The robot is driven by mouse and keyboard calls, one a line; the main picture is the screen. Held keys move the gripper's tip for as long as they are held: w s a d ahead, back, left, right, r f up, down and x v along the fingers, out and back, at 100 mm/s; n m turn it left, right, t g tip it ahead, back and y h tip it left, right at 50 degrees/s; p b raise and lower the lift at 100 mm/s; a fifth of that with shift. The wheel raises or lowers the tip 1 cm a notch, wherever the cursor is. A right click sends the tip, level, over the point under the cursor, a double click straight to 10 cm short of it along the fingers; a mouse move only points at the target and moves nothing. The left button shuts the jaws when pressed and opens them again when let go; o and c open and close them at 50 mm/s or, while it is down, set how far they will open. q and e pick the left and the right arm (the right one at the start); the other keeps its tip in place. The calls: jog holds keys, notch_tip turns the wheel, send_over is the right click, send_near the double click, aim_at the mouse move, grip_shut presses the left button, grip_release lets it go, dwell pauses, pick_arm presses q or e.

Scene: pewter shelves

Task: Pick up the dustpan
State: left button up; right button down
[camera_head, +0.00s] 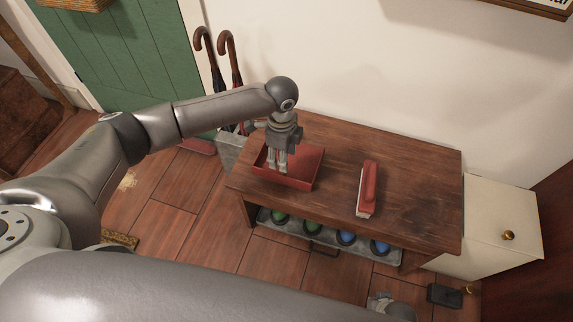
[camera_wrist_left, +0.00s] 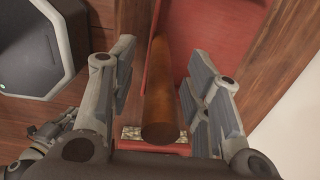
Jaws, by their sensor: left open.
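The dustpan is a red pan (camera_head: 308,163) lying on the left end of the dark wooden shelf top. My left gripper (camera_head: 278,170) points down over it from above and covers part of it. In the left wrist view the dustpan's round brown wooden handle (camera_wrist_left: 162,105) lies between the two spread fingers of my left gripper (camera_wrist_left: 160,85), with gaps on both sides. The red pan extends beyond the handle in that view. My left gripper is open.
A red brush (camera_head: 369,182) with pale bristles lies right of the dustpan on the shelf top (camera_head: 415,190). Umbrellas (camera_head: 228,55) stand behind left. Green and blue round items sit on the lower tray (camera_head: 330,240). A white cabinet (camera_head: 500,215) adjoins at right.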

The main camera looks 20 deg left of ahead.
pick_arm(q)
jog(key=shift+c, duration=0.3)
grip_shut()
jog(key=shift+r, duration=0.1)
